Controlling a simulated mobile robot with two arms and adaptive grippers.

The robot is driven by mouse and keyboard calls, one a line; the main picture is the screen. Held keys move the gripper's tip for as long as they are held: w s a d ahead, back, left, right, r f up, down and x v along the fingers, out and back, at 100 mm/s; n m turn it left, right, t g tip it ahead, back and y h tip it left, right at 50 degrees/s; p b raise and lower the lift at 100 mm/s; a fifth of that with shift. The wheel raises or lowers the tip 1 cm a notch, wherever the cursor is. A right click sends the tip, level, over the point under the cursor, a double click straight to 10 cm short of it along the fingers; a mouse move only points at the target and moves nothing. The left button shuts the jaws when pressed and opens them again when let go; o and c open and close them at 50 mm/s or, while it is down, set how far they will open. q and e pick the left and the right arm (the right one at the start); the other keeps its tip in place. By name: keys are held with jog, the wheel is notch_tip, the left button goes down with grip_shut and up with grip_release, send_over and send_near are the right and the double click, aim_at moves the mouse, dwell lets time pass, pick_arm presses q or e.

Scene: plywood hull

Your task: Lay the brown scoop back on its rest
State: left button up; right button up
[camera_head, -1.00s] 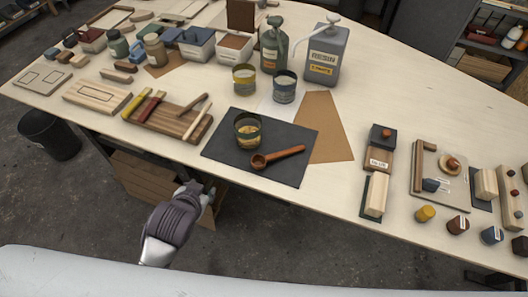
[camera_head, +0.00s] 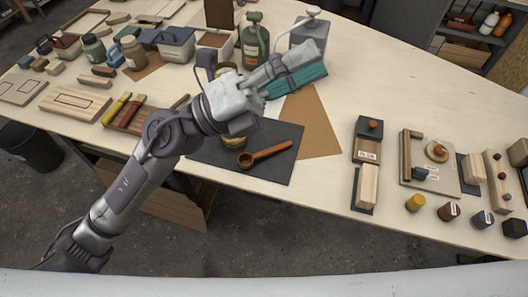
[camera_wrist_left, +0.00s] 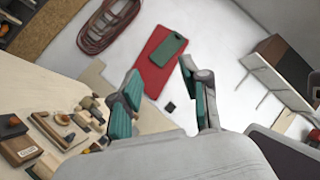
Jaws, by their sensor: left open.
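The brown scoop (camera_head: 265,155) lies on the dark mat (camera_head: 285,172), its handle pointing right. My left gripper (camera_head: 312,66) is open and empty, raised above the table beyond the scoop and not touching it. It also shows open in the left wrist view (camera_wrist_left: 160,78), where the scoop is not seen. A dark-brown board (camera_head: 120,127) with yellow and red handled tools lies left of the mat, partly hidden by my arm. I cannot tell which thing is the scoop's rest. My right gripper is not in view.
A tin on the mat is mostly hidden behind my left arm. A green can (camera_head: 254,40) and a grey resin can (camera_head: 310,35) stand behind my gripper. Brown paper (camera_head: 312,125) lies beside the mat. Small wooden blocks and jars crowd the right end.

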pick_arm(q)
notch_tip(320, 180, down, 3)
jog(key=s+d+m+g+y, duration=0.2)
jog(key=d+m+g+y, duration=0.1)
jog(key=m+g, duration=0.2)
jog(key=m+t+y, duration=0.4)
jog(key=y, duration=1.2)
send_near(262, 152)
jog(key=p+x, duration=0.1)
jog(key=x, duration=0.2)
jog(key=shift+w+d+p, duration=0.1)
jog(key=shift+d+p, duration=0.15)
jog(key=shift+p, duration=0.1)
jog(key=p+x, duration=0.2)
jog(key=x, duration=0.3)
jog(key=shift+f, duration=0.45)
grip_shut()
